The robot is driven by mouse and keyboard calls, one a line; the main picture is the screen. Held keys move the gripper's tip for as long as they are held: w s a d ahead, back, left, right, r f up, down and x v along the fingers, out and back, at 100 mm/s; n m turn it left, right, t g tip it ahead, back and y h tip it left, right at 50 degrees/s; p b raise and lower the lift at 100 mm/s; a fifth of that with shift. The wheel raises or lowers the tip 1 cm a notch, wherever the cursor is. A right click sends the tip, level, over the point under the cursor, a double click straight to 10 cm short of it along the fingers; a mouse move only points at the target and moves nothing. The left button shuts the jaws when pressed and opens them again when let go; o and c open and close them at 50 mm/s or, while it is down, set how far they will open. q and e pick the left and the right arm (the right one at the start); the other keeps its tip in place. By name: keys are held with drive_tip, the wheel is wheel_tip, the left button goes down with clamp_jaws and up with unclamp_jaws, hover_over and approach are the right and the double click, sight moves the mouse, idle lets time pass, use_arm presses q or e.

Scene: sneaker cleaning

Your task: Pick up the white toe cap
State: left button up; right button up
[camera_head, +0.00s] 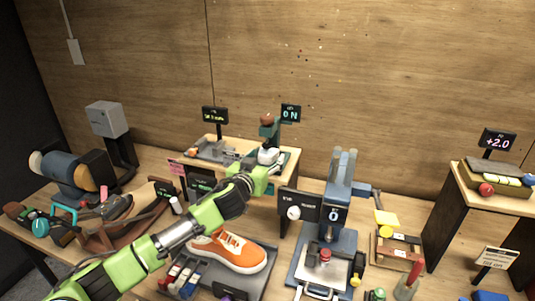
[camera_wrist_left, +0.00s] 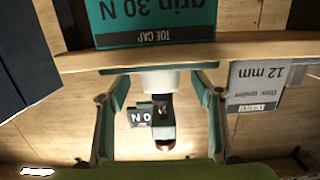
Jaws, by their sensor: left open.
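The white toe cap (camera_head: 269,155) is at the teal stand on the small raised wooden table at the back. In the left wrist view, which is upside down, a white piece that looks like the toe cap (camera_wrist_left: 158,78) shows between the fingers. My left gripper (camera_head: 266,165) is open around it; whether either finger touches it, I cannot tell. The open fingers also show in the left wrist view (camera_wrist_left: 160,92). The orange sneaker (camera_head: 232,252) lies on a grey tray below my left arm. My right gripper is in neither view.
The raised table (camera_head: 288,160) has a teal "TOE CAP grip 30 N" sign (camera_wrist_left: 150,20) on its edge. A teal stand with a brown knob (camera_head: 267,119) rises behind the cap. A blue-grey press (camera_head: 340,205) stands to the right. Small displays crowd the bench.

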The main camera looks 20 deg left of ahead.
use_arm(q)
drive_tip(key=c, duration=1.2)
